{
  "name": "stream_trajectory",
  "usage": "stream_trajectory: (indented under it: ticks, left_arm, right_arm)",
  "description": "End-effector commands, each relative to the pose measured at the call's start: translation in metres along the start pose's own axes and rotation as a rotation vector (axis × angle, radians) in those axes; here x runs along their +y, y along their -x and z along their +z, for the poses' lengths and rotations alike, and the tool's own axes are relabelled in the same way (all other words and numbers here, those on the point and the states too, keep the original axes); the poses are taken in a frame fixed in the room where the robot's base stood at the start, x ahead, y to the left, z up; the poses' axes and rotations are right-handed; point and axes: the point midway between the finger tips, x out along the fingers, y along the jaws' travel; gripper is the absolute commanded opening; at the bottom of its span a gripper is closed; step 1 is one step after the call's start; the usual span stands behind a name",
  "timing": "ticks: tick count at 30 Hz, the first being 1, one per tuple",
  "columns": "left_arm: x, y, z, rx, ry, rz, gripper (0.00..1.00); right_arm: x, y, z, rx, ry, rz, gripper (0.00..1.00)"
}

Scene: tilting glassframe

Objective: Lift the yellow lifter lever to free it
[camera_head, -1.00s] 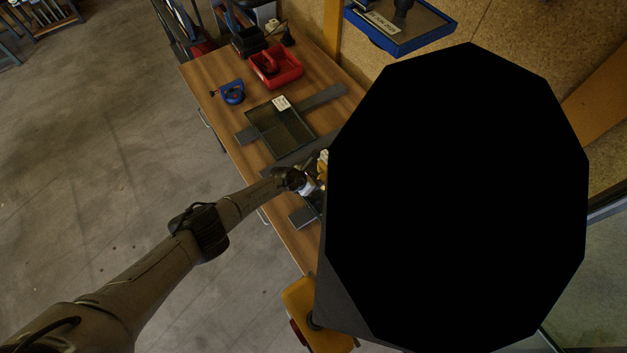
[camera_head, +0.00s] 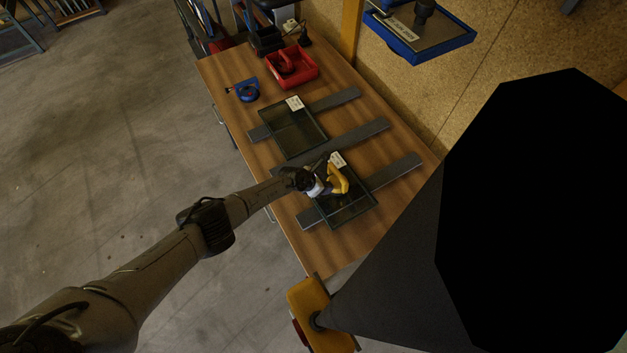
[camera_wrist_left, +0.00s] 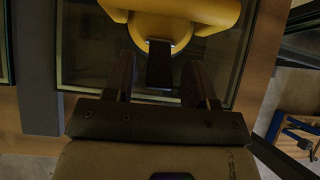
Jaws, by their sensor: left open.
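The yellow lifter (camera_head: 341,181) stands on the near glass pane (camera_head: 351,212) in its dark frame on the wooden table. In the left wrist view its yellow body (camera_wrist_left: 185,14) fills the top, and a dark flat lever (camera_wrist_left: 160,63) points down from it. My left gripper (camera_head: 318,184) is at the lifter in the head view. In the wrist view the left gripper (camera_wrist_left: 160,82) is open, with one finger on each side of the lever. Whether either finger touches the lever cannot be told. My right gripper is not seen.
A second glass frame (camera_head: 294,140) lies farther back on grey rails (camera_head: 352,142). A red bin (camera_head: 292,67) and a blue suction lifter (camera_head: 246,90) are on the table. A blue tray (camera_head: 430,37) is at the wall. A large black shape hides the right side.

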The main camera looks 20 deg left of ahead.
Motion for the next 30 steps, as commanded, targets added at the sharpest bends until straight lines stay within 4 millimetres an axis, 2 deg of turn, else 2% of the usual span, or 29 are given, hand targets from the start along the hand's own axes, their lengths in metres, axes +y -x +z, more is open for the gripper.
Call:
stream_trajectory:
  ticks: [9, 18, 24, 30]
  left_arm:
    - [0.001, 0.051, 0.005, 0.0, -0.003, 0.001, 0.51]
    - [0.0, 0.102, 0.003, 0.001, -0.002, 0.0, 0.51]
    - [0.0, 0.123, 0.001, 0.001, -0.001, -0.001, 0.51]
    - [-0.001, 0.133, 0.001, 0.0, -0.001, -0.001, 0.51]
  right_arm:
    - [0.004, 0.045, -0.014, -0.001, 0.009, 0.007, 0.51]
    - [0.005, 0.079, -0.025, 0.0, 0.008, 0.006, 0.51]
    - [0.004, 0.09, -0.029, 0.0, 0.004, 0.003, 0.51]
    - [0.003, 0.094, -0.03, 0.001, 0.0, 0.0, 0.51]
